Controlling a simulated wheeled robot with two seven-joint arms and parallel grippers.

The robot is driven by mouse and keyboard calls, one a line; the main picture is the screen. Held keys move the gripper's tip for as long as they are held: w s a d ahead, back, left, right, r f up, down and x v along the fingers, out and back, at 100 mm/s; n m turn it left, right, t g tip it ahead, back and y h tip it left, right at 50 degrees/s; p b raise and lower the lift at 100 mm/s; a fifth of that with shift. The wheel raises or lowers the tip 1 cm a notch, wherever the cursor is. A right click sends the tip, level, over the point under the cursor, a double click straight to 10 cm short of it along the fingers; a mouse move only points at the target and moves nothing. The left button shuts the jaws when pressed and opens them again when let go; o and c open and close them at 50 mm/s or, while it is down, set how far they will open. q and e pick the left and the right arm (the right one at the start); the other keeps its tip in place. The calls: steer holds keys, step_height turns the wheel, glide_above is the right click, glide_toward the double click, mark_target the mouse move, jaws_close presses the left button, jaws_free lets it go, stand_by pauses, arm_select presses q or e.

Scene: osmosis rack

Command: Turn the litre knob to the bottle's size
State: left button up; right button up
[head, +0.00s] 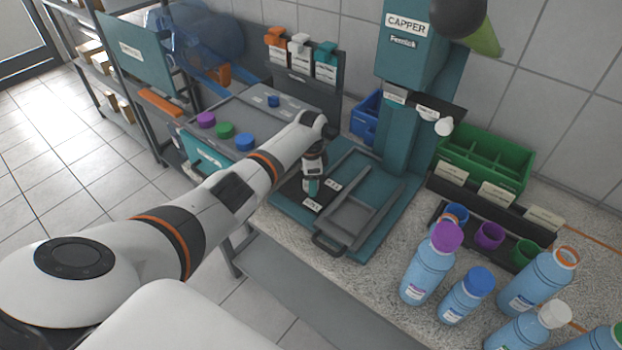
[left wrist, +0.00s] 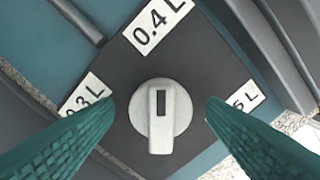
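The litre knob (left wrist: 161,128) is a light grey dial with a raised bar and a dark slot near the bar's upper end. The slot end points up, roughly towards the 0.4 L label (left wrist: 156,22). A 0.3 L label (left wrist: 84,95) is on the left and a partly hidden label ending in 5 L (left wrist: 246,96) is on the right. My left gripper (left wrist: 160,101) is open, one teal finger on each side of the knob, with visible gaps. In the head view my left gripper (head: 313,186) hides the knob. My right gripper is not in view.
Several blue bottles, including a purple-capped one (head: 430,266) and a blue-capped one (head: 466,296), stand on the counter at right. The teal capper (head: 405,75) rises behind a grey frame (head: 350,207). A green crate (head: 485,157) is at the back.

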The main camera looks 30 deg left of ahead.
arm_select(q)
steer(key=shift+r, duration=0.1)
step_height(320, 180, up, 12)
steer(key=b, duration=0.2)
stand_by(0.3)
stand_by(0.5)
